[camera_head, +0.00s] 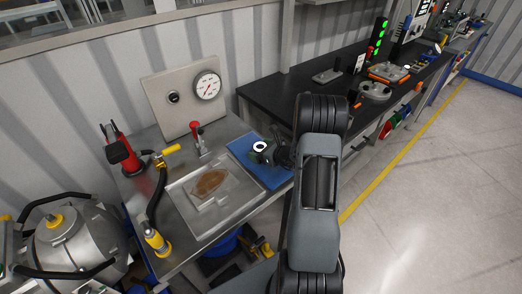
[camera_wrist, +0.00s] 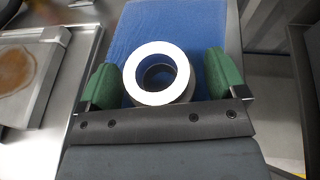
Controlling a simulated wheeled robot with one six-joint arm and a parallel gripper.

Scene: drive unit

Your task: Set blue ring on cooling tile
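A ring with a bright white top face and a dark grey bore (camera_wrist: 137,76) stands on a blue mat (camera_wrist: 205,22) in the wrist view. It also shows in the head view (camera_head: 260,146). No ring looks blue in these frames. My gripper (camera_wrist: 162,80) has its two green fingers spread on either side of the ring. A narrow strip of blue shows between the ring and the right finger; contact at the left finger is unclear. In the head view my arm hides part of the mat (camera_head: 275,180). I cannot tell which surface is the cooling tile.
A metal tray (camera_head: 184,207) holding a plate with a brown stain (camera_head: 208,184) lies left of the mat. A panel with a gauge (camera_head: 207,86) stands behind. A red-handled clamp (camera_head: 198,132) and a red tool (camera_head: 117,145) stand nearby. A black bench (camera_head: 290,88) is to the right.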

